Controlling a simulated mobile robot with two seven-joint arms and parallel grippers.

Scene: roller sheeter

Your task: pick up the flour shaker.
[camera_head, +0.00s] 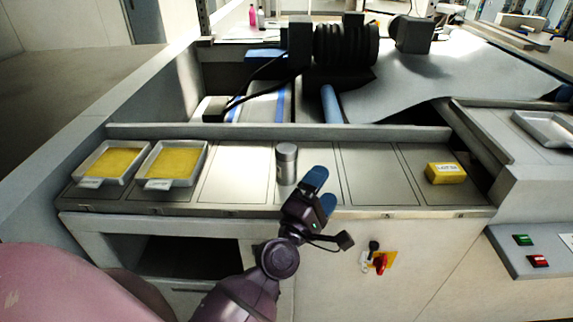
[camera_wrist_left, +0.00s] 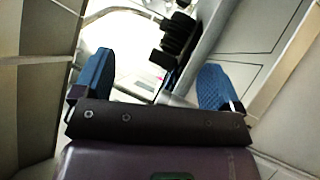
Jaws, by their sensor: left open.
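The flour shaker (camera_head: 287,163) looks like a grey metal cylinder standing upright on the steel counter, near its middle in the head view. My left gripper (camera_head: 320,190) is just to the right of the shaker and nearer the counter's front edge, with its blue fingertips pointing up and right. In the left wrist view the left gripper (camera_wrist_left: 156,82) has its two blue fingers wide apart, with nothing between them. I cannot make out the shaker in the wrist view. My right gripper is not in view.
Two trays of yellow contents (camera_head: 112,162) (camera_head: 174,162) sit at the counter's left. A yellow block (camera_head: 445,173) lies at the right. A low ledge (camera_head: 280,132) runs behind the counter. The counter (camera_head: 375,180) is clear between shaker and block.

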